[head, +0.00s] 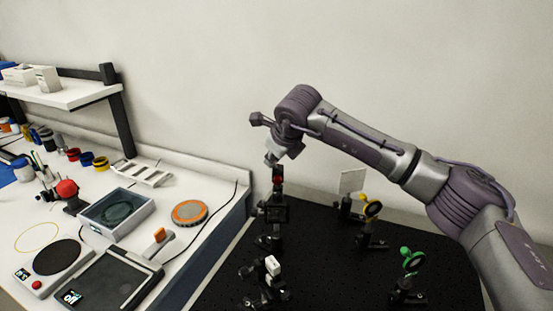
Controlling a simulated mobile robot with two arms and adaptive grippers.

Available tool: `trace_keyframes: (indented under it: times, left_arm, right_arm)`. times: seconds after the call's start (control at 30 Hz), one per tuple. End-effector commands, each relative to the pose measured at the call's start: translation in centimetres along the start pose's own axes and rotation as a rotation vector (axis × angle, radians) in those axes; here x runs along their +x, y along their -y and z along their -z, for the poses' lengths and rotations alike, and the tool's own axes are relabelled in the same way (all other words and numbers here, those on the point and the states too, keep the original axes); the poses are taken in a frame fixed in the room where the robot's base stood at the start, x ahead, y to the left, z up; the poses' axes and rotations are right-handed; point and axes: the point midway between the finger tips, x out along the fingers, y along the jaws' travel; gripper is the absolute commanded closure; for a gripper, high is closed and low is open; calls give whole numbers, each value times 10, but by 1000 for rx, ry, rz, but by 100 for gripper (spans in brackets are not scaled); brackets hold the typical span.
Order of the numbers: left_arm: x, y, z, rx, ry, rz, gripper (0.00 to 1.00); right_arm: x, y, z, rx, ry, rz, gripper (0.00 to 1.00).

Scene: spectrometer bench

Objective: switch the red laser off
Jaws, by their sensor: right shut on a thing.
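A red part (278,171) sits on top of a dark upright mount (274,211) near the back left edge of the black optical board. I cannot tell for sure whether this is the red laser or its switch. My right gripper (274,161) reaches down from above, shut at the top of the red part. Its fingers are small here and partly hide what they hold. My left gripper is not in view.
The black board (331,240) carries a mount with a white block (272,266), a yellow-ringed mount (373,209), a green-ringed mount (412,260) and a white card (351,181).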

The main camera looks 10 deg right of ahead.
Motion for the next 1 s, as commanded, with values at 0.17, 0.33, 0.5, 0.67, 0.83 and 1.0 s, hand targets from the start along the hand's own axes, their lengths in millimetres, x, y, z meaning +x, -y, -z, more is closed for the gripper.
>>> trace_keyframes:
  times: [0.17,0.33,0.5,0.67,0.83,1.0]
  left_arm:
    - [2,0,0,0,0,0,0]
    - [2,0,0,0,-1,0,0]
    - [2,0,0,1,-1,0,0]
    - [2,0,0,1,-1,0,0]
    - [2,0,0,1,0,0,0]
    - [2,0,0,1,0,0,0]
  right_arm:
    - [1,-1,-2,-22,-28,21,100]
    - [1,-2,-2,-30,-39,26,100]
    - [1,-2,-2,-30,-39,26,100]
    - [1,-2,-1,-30,-39,25,84]
    - [1,-2,-1,-30,-39,25,60]
    - [1,-2,-1,-29,-39,25,60]
